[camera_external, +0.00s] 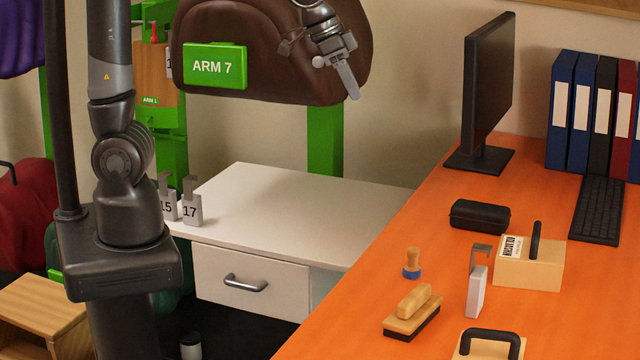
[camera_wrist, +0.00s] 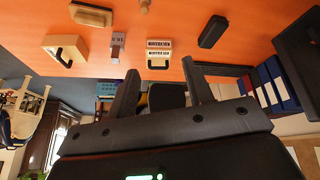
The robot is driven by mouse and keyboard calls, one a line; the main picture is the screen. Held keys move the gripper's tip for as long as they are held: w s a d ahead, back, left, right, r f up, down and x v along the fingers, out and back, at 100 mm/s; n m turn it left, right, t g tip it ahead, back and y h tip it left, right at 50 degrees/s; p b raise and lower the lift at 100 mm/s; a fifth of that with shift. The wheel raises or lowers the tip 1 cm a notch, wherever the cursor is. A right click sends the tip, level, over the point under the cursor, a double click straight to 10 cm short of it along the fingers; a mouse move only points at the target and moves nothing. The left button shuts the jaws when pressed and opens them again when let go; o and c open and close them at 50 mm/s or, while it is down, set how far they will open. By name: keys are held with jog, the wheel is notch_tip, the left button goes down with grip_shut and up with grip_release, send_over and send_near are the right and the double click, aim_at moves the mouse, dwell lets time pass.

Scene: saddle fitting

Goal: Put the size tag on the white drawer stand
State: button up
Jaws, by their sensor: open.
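A grey size tag (camera_external: 476,292) with a hooked top stands upright on the orange desk (camera_external: 386,280); its number cannot be read. It also shows in the wrist view (camera_wrist: 117,42), beyond my fingers. The white drawer stand (camera_external: 290,205) is left of the desk, with a closed drawer. Two similar tags, one marked 17 (camera_external: 190,211) and one reading 15 (camera_external: 168,208), stand at its left edge, the latter partly hidden by my arm. My gripper (camera_external: 351,90) is open and empty, high in front of the brown saddle (camera_external: 270,35), well apart from the tag. Its fingers (camera_wrist: 160,88) are spread in the wrist view.
Around the tag are a stamp (camera_external: 411,264), a brush (camera_external: 412,313), a handled box (camera_external: 530,268), another handled block (camera_external: 488,346) and a black case (camera_external: 480,215). A monitor (camera_external: 487,90) and binders (camera_external: 590,115) stand at the back. The stand's top is mostly clear.

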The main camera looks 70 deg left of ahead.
jog(key=s+a+n+y, duration=0.1)
jog(key=s+a+n, duration=0.1)
jog(key=s+a, duration=0.5)
jog(key=s+a+n+t+y, duration=0.1)
jog(key=s+a+n, duration=0.1)
jog(key=s+a, duration=0.4)
jog(key=s, duration=0.5)
jog(key=shift+s+a+f, duration=0.4)
jog(key=shift+o, duration=0.4)
jog(key=shift+s+a+f+y, duration=0.2)
jog(key=shift+s+y, duration=0.1)
jog(key=shift+s, duration=0.15)
jog(key=shift+w, duration=0.15)
